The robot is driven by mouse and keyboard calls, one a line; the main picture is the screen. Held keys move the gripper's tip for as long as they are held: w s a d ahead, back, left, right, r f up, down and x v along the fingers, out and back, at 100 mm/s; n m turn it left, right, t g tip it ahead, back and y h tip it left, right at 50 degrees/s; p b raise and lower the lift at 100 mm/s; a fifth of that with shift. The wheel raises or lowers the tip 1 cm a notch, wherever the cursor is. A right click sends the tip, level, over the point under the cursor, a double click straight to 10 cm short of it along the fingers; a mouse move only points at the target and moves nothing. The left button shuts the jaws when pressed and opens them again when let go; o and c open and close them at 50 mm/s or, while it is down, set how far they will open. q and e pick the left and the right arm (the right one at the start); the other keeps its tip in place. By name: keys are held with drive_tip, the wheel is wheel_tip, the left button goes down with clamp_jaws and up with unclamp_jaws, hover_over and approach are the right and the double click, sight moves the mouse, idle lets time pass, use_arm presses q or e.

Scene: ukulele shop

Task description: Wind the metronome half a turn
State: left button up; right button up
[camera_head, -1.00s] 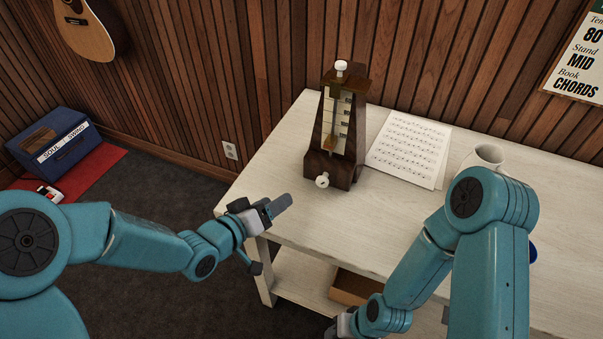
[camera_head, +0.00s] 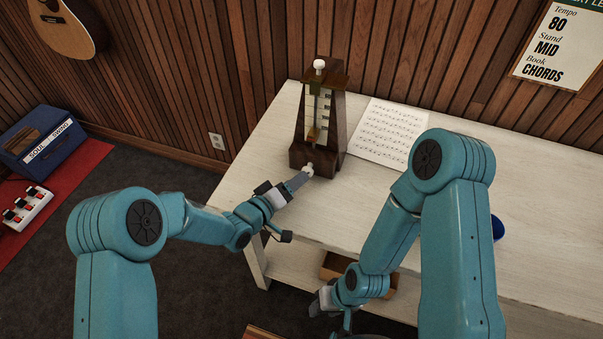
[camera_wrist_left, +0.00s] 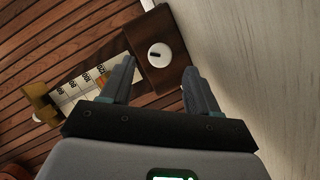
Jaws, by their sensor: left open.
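The dark wooden metronome (camera_head: 335,112) stands upright on the white table (camera_head: 265,160), with a pale scale panel and a white knob (camera_head: 319,65) on top. Its white winding key (camera_head: 308,168) sticks out low on the front. My left gripper (camera_head: 302,177) is at the key. In the left wrist view the key (camera_wrist_left: 160,55), a round knob with a dark slot, shows between the spread fingertips of my open left gripper (camera_wrist_left: 159,64), with gaps on both sides. My right gripper (camera_head: 333,305) is low beside the table front; its jaws are unclear.
Sheet music (camera_head: 385,132) lies right of the metronome. A blue object (camera_head: 497,228) is partly hidden behind my right arm. A small open box (camera_head: 335,265) sits on the lower shelf. A blue case (camera_head: 38,140) and a pedal (camera_head: 28,208) are on the floor at left.

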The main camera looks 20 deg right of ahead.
use_arm(q)
drive_tip(key=shift+x, duration=2.15)
drive_tip(key=c, duration=1)
drive_tip(key=m+y+b, duration=0.1)
drive_tip(key=m+b, duration=0.1)
drive_tip(key=b, duration=0.2)
drive_tip(key=m+y+b, duration=0.1)
drive_tip(key=b, duration=0.3)
drive_tip(key=shift+d+m+t, duration=0.15)
drive_tip(key=shift+m+t, duration=0.25)
drive_tip(key=shift+c, duration=0.2)
drive_tip(key=shift+r+m+y+b, duration=0.2)
drive_tip(key=shift+m+y+b, duration=0.35)
drive_tip(key=shift+b, duration=0.6)
drive_tip(key=o, duration=1)
drive_tip(key=shift+s, duration=0.1)
drive_tip(key=shift+o, duration=0.2)
drive_tip(key=b+v, duration=0.1)
drive_tip(key=v, duration=1.5)
drive_tip(key=shift+s, duration=0.2)
